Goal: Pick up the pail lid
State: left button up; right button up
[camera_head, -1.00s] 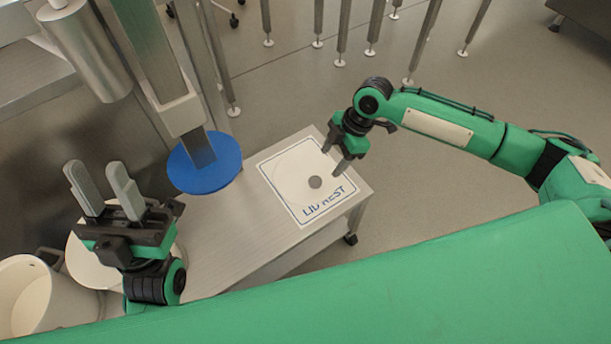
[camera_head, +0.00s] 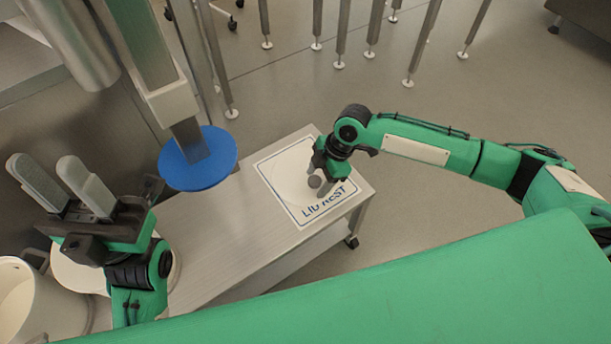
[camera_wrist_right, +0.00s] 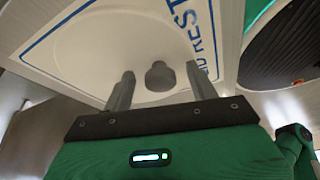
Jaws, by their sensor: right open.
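The pail lid (camera_head: 288,178) is a flat white disc with a grey knob (camera_head: 315,181). It lies on the white mat (camera_head: 298,213) with a blue border and the words LID REST. My right gripper (camera_head: 333,188) is open and low over the lid at the knob. In the right wrist view the knob (camera_wrist_right: 160,76) shows between the two spread fingers (camera_wrist_right: 160,80), with a gap on each side, and the lid (camera_wrist_right: 115,50) lies beyond. My left gripper (camera_head: 44,163) is open and empty, raised at the left.
A blue disc (camera_head: 198,162) on a metal post stands over the steel table (camera_head: 235,235), left of the mat. A white pail (camera_head: 18,300) stands at the lower left, beside another white round thing (camera_head: 78,275) partly hidden by my left arm. The table's middle is clear.

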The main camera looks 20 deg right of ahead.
jog(key=c, duration=1)
jog(key=shift+c, duration=0.5)
jog(key=shift+r, duration=0.15)
